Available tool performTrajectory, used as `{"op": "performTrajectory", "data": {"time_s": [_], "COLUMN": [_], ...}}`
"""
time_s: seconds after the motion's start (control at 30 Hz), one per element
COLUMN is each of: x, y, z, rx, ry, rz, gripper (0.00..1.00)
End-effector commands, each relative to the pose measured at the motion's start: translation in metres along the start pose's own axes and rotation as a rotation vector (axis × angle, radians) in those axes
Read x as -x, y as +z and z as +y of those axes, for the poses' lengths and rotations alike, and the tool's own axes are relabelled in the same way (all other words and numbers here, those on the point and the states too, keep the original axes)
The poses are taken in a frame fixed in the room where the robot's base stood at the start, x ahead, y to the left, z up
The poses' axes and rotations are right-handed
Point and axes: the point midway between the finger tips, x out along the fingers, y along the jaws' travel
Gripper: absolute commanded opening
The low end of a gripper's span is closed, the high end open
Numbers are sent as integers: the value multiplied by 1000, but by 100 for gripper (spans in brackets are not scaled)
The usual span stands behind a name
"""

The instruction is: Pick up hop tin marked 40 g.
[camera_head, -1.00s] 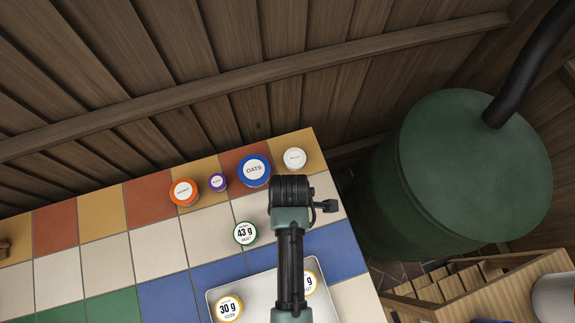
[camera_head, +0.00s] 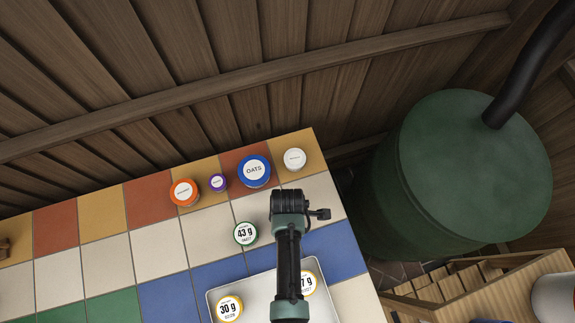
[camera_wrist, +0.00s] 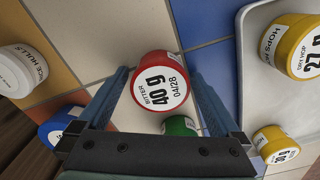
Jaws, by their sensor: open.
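The red hop tin marked 40 g (camera_wrist: 152,82) stands on the tiled top in the wrist view, its white label facing the camera. My gripper (camera_wrist: 158,72) is open, with one finger on each side of the tin in the picture; I cannot tell whether the fingers touch it or how far above it they are. In the head view my gripper end (camera_head: 290,203) points down over the tiles, and the red tin is hidden beneath it.
A green 43 g tin (camera_head: 245,233) stands close by. A green barrel (camera_head: 470,175) stands right.

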Motion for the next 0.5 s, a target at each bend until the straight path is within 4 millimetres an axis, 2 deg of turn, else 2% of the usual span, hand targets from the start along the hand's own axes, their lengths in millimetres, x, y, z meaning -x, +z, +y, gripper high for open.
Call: {"op": "performTrajectory", "data": {"time_s": [0.07,0.4,0.5], "x": [0,0,0], "y": [0,0,0], "z": [0,0,0], "rx": [0,0,0], "ry": [0,-1,0], "rz": [0,0,0], "gripper": [98,37,22]}}
